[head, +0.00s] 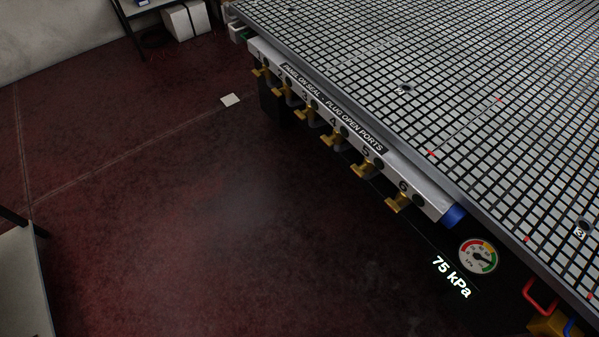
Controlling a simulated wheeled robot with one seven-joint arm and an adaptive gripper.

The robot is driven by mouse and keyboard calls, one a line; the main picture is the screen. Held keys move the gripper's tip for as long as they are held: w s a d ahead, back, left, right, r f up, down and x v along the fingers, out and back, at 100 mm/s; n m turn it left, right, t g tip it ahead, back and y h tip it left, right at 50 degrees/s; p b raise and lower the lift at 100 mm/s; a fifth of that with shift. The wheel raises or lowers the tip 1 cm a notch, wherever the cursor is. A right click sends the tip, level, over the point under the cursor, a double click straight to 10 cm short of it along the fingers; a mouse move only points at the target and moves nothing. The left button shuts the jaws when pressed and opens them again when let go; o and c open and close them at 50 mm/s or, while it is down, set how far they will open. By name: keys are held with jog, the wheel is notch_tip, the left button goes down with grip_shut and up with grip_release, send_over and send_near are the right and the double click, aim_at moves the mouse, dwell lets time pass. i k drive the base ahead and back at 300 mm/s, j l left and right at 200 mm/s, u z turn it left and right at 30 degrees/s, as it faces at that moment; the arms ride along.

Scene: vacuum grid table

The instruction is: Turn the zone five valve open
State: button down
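The zone five valve (363,170) is a brass handle under the label 5 on the white manifold bar (425,195) along the table's near edge. It is second from the lower-right end of a row of similar brass valves. The zone six valve (398,202) is to its lower right, and the zone four valve (332,140) is to its upper left. My gripper is not in view.
The vacuum grid table (440,75) fills the upper right. A round gauge (478,256) and a "75 kPa" readout (452,277) sit below the blue end cap (454,215). A red handle (539,296) is at lower right.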

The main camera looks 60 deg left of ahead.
aim_at(358, 170)
jog(key=j+u, duration=0.15)
jog(key=u, duration=1.7)
